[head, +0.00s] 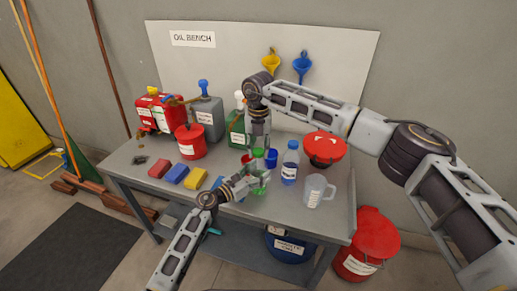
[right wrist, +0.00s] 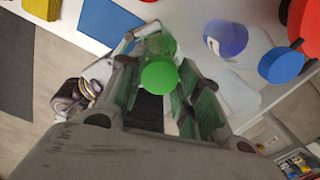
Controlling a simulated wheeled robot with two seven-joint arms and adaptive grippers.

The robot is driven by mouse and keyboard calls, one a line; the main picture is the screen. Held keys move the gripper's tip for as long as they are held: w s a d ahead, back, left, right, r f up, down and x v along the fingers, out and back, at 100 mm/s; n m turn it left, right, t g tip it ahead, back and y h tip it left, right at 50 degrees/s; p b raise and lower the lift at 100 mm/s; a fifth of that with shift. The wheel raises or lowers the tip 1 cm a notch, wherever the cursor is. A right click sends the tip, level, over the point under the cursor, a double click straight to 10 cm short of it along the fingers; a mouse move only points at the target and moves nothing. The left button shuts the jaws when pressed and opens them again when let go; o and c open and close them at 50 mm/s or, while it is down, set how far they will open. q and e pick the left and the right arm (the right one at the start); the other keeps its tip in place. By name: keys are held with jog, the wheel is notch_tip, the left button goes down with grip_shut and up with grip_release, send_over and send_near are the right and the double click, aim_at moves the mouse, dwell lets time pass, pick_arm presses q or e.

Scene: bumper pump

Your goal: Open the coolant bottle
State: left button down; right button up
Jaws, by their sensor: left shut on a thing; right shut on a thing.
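The coolant bottle is green and see-through (head: 260,187), low over the front of the bench in the head view. My left gripper (head: 250,182) is shut on it from the left. My right gripper (head: 259,148) points down from above. In the right wrist view a round green cap (right wrist: 159,75) lies between my right gripper's fingers (right wrist: 160,98), which are shut on it. The see-through bottle (right wrist: 160,44) shows just beyond the cap. I cannot tell whether the cap is still seated on the neck. The grippers hide much of the bottle.
Sponges (head: 176,174), a red can (head: 190,140) and several containers stand left and behind.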

jog(key=n, duration=1)
jog(key=shift+n, duration=0.4)
jog(key=n, duration=0.5)
jog(key=shift+r, duration=0.1)
jog(key=n, duration=0.6)
jog(key=shift+w, duration=0.1)
jog(key=n, duration=1.1)
jog(key=shift+n, duration=2.6)
